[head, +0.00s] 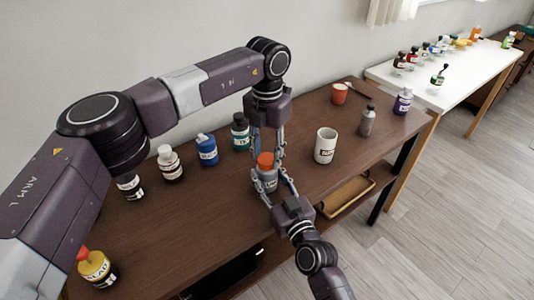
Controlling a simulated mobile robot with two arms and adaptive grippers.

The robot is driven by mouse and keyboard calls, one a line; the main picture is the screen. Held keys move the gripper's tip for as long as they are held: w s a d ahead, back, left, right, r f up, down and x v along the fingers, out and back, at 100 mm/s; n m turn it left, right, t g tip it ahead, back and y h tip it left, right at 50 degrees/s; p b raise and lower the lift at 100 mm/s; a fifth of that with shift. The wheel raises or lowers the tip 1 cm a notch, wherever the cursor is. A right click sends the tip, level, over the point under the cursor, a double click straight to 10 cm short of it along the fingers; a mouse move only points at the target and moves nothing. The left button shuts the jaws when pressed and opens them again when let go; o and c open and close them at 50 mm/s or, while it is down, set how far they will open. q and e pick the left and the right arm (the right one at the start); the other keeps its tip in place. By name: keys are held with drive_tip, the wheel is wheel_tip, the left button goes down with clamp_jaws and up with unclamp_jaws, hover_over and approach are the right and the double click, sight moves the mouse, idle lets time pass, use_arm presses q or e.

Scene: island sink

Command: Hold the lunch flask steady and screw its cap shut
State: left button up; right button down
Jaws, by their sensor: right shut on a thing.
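The lunch flask (268,182) is a small grey container with a pale label, upright on the brown table. Its orange cap (265,160) sits on top; I cannot tell how tightly. My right gripper (268,184) comes from the front and is shut on the flask's body, one finger on each side. My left gripper (267,150) points down from above, its fingers apart over and beside the cap. The fingers hide part of the flask.
A white mug (325,145) and a grey bottle (367,120) stand right of the flask. Green (240,132), blue (207,150) and brown (170,163) bottles stand to the left. A yellow bottle (94,267) is near the front left. Bare tabletop lies between.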

use_arm(q)
drive_tip(key=c, duration=0.5)
drive_tip(key=o, duration=1.3)
drive_tip(key=shift+o, duration=0.2)
wheel_tip(320, 180, up, 12)
use_arm(e)
drive_tip(key=c, duration=1.1)
unclamp_jaws()
drive_tip(key=shift+c, duration=0.2)
drive_tip(key=v, duration=1.2)
